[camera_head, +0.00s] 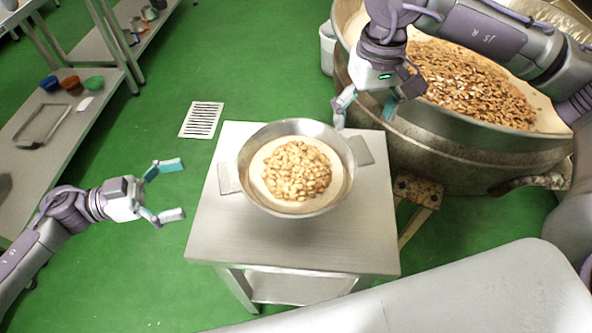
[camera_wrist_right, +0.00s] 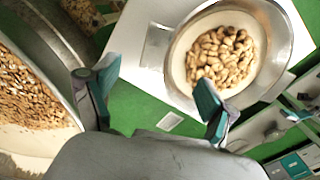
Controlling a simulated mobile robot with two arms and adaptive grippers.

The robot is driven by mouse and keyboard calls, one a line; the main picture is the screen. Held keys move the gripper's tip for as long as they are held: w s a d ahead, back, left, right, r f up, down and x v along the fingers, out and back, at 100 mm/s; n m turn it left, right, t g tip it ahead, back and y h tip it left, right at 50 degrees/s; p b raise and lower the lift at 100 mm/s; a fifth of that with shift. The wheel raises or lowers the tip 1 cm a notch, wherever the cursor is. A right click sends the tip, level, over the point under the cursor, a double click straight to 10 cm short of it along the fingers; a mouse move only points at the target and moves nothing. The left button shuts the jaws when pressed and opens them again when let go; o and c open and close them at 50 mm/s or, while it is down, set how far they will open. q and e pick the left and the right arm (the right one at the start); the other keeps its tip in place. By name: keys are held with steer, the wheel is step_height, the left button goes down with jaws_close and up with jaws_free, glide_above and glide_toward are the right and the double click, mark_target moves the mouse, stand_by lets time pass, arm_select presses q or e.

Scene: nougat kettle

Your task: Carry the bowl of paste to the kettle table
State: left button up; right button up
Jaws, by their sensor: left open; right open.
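The bowl of paste (camera_head: 335,192) is a wide steel bowl with cream paste and a heap of nuts on top. It stands on a small steel table (camera_head: 340,245) beside the kettle (camera_head: 440,150) and has a flat handle on each side. It also shows in the right wrist view (camera_wrist_right: 273,75). My left gripper (camera_head: 178,190) is open and empty, left of the table and apart from the bowl. My right gripper (camera_head: 365,108) is open and empty, above and behind the bowl's right handle. It also shows in the right wrist view (camera_wrist_right: 155,92).
The large kettle at the right holds cream paste and many nuts (camera_head: 465,85). A steel bench (camera_head: 50,135) with small coloured bowls stands at the left. A floor grate (camera_head: 202,120) lies behind the table. A pale surface (camera_head: 450,295) fills the front right. Green floor is open at the left.

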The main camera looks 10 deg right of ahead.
mark_target(228, 175)
arm_select(q)
steer(key=d, duration=0.9)
steer(key=shift+d, duration=0.35)
arm_select(e)
step_height(228, 175, down, 10)
steer(key=shift+r, duration=0.15)
arm_select(q)
steer(key=c, duration=1.5)
arm_select(e)
steer(key=c, duration=1.5)
arm_select(q)
steer(key=shift+c, duration=1.3)
arm_select(e)
steer(key=shift+d, duration=0.1)
jaws_close()
arm_select(q)
steer(key=shift+r, duration=0.15)
